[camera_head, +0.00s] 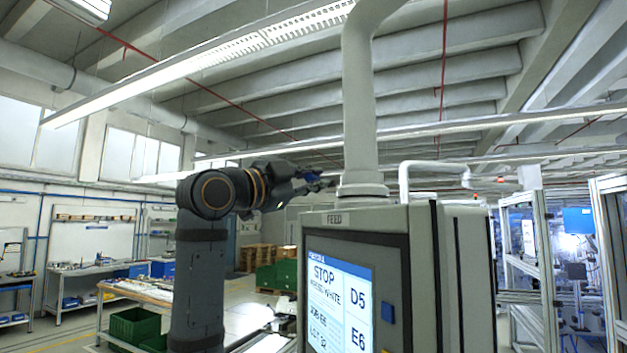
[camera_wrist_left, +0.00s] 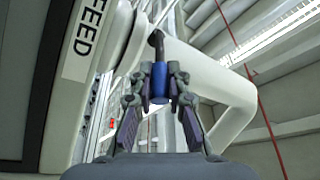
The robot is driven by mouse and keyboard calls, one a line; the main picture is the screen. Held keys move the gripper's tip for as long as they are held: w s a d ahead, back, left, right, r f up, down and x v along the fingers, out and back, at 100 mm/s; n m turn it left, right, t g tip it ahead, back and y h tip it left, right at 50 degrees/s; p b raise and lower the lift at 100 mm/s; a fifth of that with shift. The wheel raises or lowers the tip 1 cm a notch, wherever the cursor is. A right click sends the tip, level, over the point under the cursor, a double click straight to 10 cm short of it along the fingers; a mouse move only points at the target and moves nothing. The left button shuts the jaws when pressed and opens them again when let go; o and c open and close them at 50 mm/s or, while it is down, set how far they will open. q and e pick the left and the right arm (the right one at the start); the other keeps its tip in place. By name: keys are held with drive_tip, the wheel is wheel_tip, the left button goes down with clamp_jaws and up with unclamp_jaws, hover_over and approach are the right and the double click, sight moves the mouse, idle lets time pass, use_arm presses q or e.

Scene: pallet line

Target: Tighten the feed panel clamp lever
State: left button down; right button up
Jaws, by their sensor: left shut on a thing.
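The feed panel (camera_head: 455,270) is a grey box with a FEED label and a lit screen reading STOP, hanging from a thick pale post (camera_head: 362,100). The clamp lever (camera_wrist_left: 159,80) has a blue grip and a dark stem near the post's collar. My left gripper (camera_head: 318,184) reaches in beside the collar above the panel's left top edge. In the left wrist view, my left gripper (camera_wrist_left: 159,86) is shut on the blue grip, one finger on each side. In the head view the gripper mostly hides the lever. My right gripper is not in view.
A pale bent handle tube (camera_head: 432,166) rises from the panel top, right of the post. A workbench (camera_head: 150,292) and green crates (camera_head: 135,325) stand at the lower left. Framed machine cells (camera_head: 545,265) stand at the right.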

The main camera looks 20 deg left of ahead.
use_arm(q)
drive_tip(key=shift+w+r+n+g+y, duration=0.15)
drive_tip(key=shift+r+n+g+y, duration=0.4)
drive_tip(key=shift+r+g, duration=0.7)
drive_tip(key=shift+w+r+n+g+y, duration=0.25)
drive_tip(key=shift+r+g+y, duration=0.05)
drive_tip(key=shift+g, duration=0.5)
drive_tip(key=shift+w+r+n+g+y, duration=0.2)
drive_tip(key=shift+r+g+y, duration=0.1)
drive_tip(key=shift+g, duration=0.45)
drive_tip(key=shift+w+r+g, duration=0.15)
drive_tip(key=shift+g, duration=0.25)
drive_tip(key=c, duration=1.3)
unclamp_jaws()
drive_tip(key=shift+a+r, duration=0.1)
drive_tip(key=v, duration=1.2)
